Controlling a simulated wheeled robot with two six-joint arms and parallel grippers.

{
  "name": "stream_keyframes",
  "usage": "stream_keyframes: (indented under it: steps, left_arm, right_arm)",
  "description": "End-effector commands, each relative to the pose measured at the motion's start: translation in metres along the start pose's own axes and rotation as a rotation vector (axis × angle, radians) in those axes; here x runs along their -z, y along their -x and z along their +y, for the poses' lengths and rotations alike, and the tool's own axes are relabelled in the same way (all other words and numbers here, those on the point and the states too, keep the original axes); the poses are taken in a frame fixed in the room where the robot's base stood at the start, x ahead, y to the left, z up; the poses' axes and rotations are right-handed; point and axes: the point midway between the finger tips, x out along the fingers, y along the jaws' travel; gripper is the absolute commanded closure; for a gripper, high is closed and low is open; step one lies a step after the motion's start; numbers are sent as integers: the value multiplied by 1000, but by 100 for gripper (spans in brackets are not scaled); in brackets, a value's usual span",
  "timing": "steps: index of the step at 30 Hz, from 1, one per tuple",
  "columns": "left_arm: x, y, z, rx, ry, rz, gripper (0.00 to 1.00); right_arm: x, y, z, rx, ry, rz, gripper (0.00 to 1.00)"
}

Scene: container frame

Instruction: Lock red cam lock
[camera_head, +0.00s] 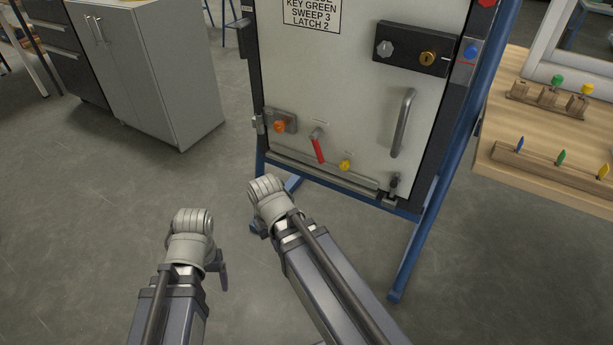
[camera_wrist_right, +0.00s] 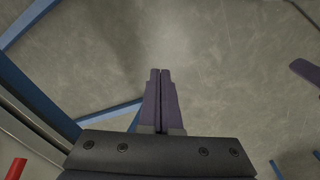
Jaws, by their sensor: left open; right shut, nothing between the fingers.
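The red cam lock (camera_head: 318,150) is on the lower part of the pale door panel (camera_head: 345,110). Its red handle hangs from a grey pivot, tilted down and slightly right. A red piece (camera_wrist_right: 15,168), likely the same handle, shows at the lower left of the right wrist view. My right gripper (camera_wrist_right: 160,73) is shut and empty over bare floor, apart from the lock; my arm hides it in the head view. My left gripper (camera_head: 223,275) is low, left of the panel and away from it. It is open, mostly hidden by its wrist, with a dark finger showing.
An orange knob (camera_head: 279,126) and a yellow knob (camera_head: 346,165) flank the red handle. A grey bar handle (camera_head: 403,123) stands to the right. A blue frame (camera_head: 415,240) holds the panel. A wooden bench (camera_head: 550,180) is at right and a grey cabinet (camera_head: 150,75) at left.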

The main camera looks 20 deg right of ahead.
Motion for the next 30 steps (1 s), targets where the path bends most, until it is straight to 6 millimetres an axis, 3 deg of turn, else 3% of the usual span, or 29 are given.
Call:
stream_keyframes:
  steps: [1,3,11,18,23,30]
  left_arm:
    - [2,-27,3,0,0,0,20]
    - [2,-44,4,0,0,1,20]
    - [6,-109,10,1,0,2,20]
    - [10,-168,16,1,0,3,20]
    - [10,-180,17,2,0,3,20]
    - [10,-183,18,2,0,3,20]
  right_arm:
    - [2,-27,3,-7,-6,4,100]
    - [4,-45,8,-20,-9,11,100]
    - [16,-109,33,-115,-3,37,100]
    - [44,-155,78,-374,91,73,100]
    - [77,-135,109,-657,227,97,100]
    - [128,-68,124,-1073,438,114,100]
